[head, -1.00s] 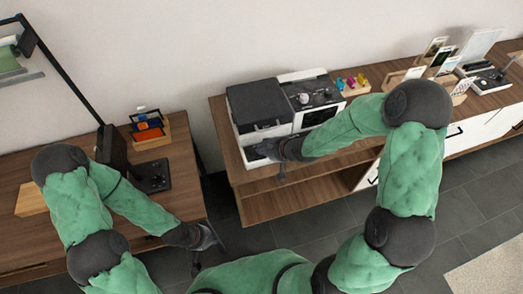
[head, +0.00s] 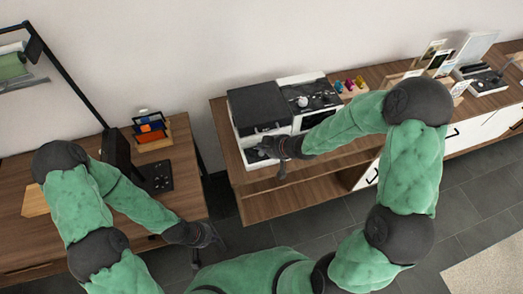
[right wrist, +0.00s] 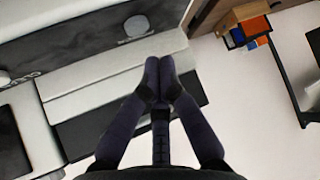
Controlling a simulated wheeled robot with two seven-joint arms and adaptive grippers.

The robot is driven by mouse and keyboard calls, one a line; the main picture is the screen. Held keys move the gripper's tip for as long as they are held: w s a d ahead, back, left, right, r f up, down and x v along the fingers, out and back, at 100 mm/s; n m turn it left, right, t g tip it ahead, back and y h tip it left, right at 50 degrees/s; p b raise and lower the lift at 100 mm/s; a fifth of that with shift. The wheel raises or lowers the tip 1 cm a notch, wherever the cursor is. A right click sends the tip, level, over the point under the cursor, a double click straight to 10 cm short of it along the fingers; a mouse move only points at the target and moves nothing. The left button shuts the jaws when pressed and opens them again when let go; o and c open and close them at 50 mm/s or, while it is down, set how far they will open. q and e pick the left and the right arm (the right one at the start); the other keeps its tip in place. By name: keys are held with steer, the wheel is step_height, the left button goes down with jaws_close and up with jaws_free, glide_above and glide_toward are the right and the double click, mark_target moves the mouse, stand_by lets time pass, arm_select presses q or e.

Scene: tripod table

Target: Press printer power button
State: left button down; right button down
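The printer (head: 262,106), a box with a dark grey top and white body, stands at the left end of the right-hand cabinet. In the right wrist view its pale front (right wrist: 105,75) lies behind my fingertips, with a small round grey button-like disc (right wrist: 137,26) just beyond them. My right gripper (head: 264,150) is at the printer's front; its two fingers (right wrist: 159,78) are together with nothing between them. I cannot tell whether they touch the printer. My left gripper (head: 212,238) hangs empty past the right edge of the desk; its finger opening is unclear.
A black-and-white machine (head: 312,98) stands right beside the printer. The wooden cabinet (head: 310,192) has an open shelf below. The left desk (head: 185,190) holds a wooden organizer (head: 152,132) and a dark pad (head: 157,178). Floor shows between desk and cabinet.

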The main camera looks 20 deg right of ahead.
mark_target(262, 155)
steer(key=shift+r+p, duration=1.8)
steer(key=shift+r, duration=0.45)
steer(key=shift+f, duration=0.15)
steer(key=shift+s+a+f, duration=0.1)
steer(key=shift+s+f, duration=0.1)
steer(key=shift+f, duration=0.1)
steer(key=s+a+f+m+g, duration=0.2)
steer(key=s+f+m+g, duration=0.1)
steer(key=s+f, duration=0.6)
steer(key=s+a+f+m+g+h+b, duration=0.1)
steer(key=s+a+f+m+g, duration=0.2)
steer(key=s+f+m, duration=0.3)
steer(key=s+f+g, duration=0.1)
steer(key=s+f, duration=0.3)
steer(key=s, duration=0.1)
steer(key=shift+s+f, duration=0.2)
steer(key=shift+s, duration=0.15)
